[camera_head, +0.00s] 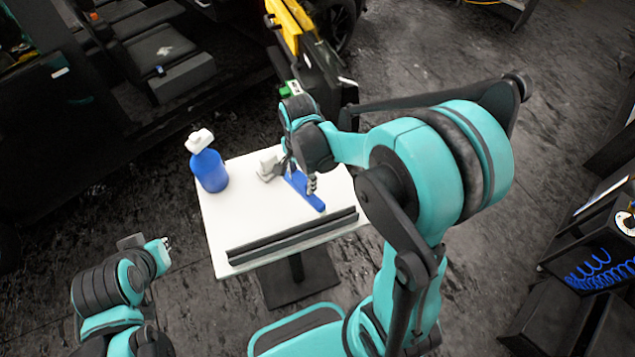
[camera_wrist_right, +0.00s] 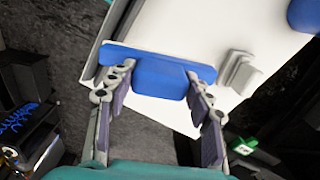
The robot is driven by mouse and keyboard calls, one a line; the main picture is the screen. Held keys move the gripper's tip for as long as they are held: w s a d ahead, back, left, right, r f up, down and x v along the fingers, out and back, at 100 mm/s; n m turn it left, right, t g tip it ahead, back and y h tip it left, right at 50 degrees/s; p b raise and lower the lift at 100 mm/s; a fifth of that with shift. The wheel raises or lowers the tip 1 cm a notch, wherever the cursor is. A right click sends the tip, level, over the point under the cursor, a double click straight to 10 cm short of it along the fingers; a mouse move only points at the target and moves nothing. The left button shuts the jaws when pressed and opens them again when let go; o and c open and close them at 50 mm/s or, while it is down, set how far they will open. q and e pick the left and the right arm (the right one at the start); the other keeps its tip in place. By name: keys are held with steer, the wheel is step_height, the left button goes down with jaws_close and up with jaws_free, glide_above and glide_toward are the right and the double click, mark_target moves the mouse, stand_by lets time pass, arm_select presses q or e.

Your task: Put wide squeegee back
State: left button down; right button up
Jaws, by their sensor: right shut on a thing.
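The wide squeegee is blue. In the head view it (camera_head: 308,194) is at the right gripper, over the right half of the white table (camera_head: 222,222). In the right wrist view the squeegee (camera_wrist_right: 158,76) shows its wide bar across the picture and a broader body between the fingers. My right gripper (camera_head: 297,178) is shut on this body; its fingers also show in the wrist view (camera_wrist_right: 158,100). I cannot tell whether the squeegee touches the table. My left gripper (camera_head: 160,249) is off the table at the lower left, and its finger gap is unclear.
A blue spray bottle (camera_head: 210,170) with a white head stands at the table's left edge. A small pale block-like tool (camera_head: 268,164) is beside the right gripper. Long dark strips (camera_head: 292,237) lie along the front edge. A car with an open door is behind.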

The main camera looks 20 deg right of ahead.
steer(key=w+d+f, duration=0.1)
steer(key=d+f, duration=0.1)
steer(key=w+d+f+b, duration=0.1)
steer(key=d+f, duration=0.1)
steer(key=f, duration=0.1)
steer(key=w+d+f+b, duration=0.1)
steer(key=d+f, duration=0.1)
steer(key=f, duration=0.1)
steer(key=shift+w, duration=0.1)
steer(key=shift+f, duration=0.1)
steer(key=shift+c, duration=0.5)
steer(key=o, duration=1.3)
steer(key=shift+c, duration=0.2)
